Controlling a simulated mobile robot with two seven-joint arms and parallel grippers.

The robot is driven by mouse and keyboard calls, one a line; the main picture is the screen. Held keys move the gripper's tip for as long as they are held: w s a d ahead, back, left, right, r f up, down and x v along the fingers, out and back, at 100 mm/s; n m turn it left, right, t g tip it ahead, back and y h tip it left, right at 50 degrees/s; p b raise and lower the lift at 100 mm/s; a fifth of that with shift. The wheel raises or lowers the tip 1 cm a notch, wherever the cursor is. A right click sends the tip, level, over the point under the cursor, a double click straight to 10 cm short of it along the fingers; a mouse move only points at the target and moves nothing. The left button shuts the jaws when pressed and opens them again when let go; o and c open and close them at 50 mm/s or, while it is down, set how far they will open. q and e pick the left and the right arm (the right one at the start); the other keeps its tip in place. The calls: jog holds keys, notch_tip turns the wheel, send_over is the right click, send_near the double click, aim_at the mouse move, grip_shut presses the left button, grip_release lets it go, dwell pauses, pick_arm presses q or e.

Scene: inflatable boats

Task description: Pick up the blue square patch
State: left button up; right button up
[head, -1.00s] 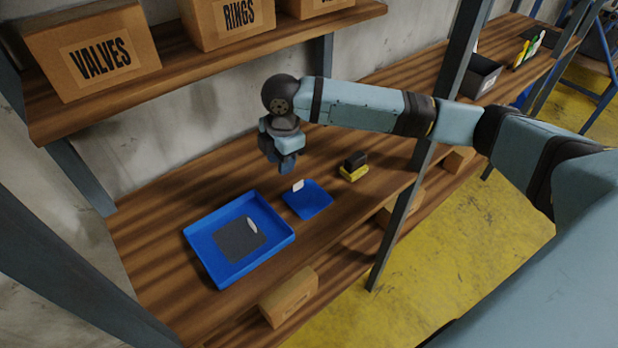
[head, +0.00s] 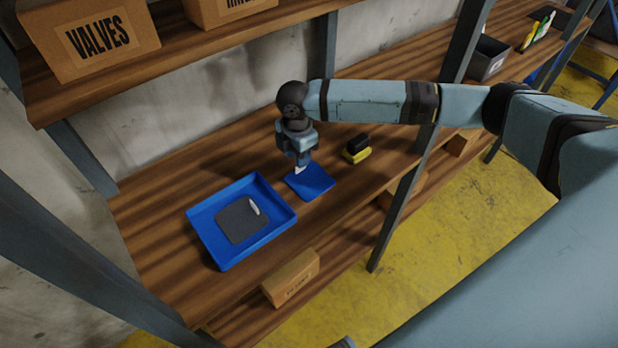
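The blue square patch (head: 312,184) lies flat on the wooden shelf, just right of the blue tray. It has a small white tab (head: 299,169) at its back left edge. My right gripper (head: 302,162) points down at that tab, with its fingertips at or just above it. The fingers are too small and too close to the tab to tell whether they are open or shut on it. My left gripper is not in view.
A blue tray (head: 206,244) holds a dark grey patch (head: 236,221) with a white tab. A black and yellow block (head: 357,150) sits right of the blue patch. Cardboard boxes stand on the upper shelf (head: 190,52) and lower shelf. A metal post (head: 408,205) stands at the right.

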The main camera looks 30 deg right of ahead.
aim_at(310, 177)
jog(key=f, duration=0.2)
jog(key=shift+s+d+f, duration=0.1)
jog(key=shift+d+f, duration=0.2)
jog(key=shift+d, duration=0.1)
jog(key=shift+f, duration=0.5)
grip_shut()
